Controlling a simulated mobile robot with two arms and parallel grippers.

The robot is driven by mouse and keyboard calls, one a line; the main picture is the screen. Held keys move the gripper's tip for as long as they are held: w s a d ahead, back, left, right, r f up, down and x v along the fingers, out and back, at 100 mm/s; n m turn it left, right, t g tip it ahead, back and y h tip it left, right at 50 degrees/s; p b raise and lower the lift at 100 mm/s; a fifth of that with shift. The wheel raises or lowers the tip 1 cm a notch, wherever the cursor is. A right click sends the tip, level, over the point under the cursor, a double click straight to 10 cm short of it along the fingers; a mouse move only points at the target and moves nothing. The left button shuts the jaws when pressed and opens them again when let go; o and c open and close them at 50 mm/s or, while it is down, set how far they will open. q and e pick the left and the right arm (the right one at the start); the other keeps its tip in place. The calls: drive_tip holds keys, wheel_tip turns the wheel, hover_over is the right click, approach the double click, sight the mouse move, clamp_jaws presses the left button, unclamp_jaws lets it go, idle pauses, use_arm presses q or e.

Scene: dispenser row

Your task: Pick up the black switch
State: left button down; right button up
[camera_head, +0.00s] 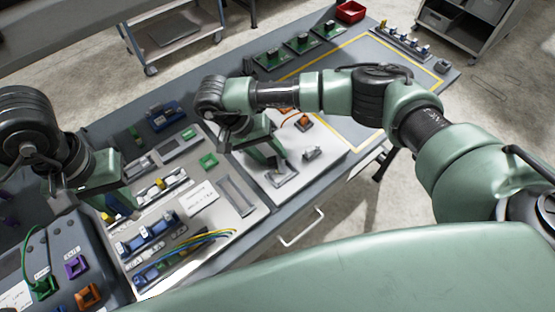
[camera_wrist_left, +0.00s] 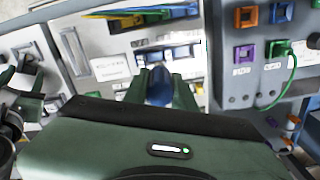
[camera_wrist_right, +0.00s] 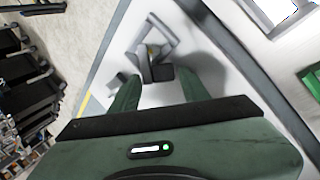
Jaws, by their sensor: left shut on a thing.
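A small dark block (camera_wrist_right: 161,74), which looks like the black switch, sits by a grey bracket (camera_wrist_right: 138,52) on the white panel in the right wrist view. My right gripper (camera_wrist_right: 155,92) is open, its fingers apart on the near side of the block, with nothing held. In the head view my right gripper (camera_head: 272,158) hangs over the pale panel, and the grey bracket (camera_head: 284,176) shows just below it. My left gripper (camera_head: 116,203) is shut on a blue part (camera_wrist_left: 159,86), above the left board; its arm hides some of that area.
A grey-white piece (camera_head: 312,154) and an orange part (camera_head: 303,122) lie on the panel near my right gripper. A green block (camera_head: 208,161) and a connector row with wires (camera_head: 185,248) are on the left board. The yellow-outlined area (camera_head: 375,75) has free room.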

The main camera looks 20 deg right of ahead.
sight(133, 216)
use_arm(q)
drive_tip(key=shift+s, duration=0.1)
use_arm(e)
drive_tip(key=shift+s+r, duration=0.1)
clamp_jaws()
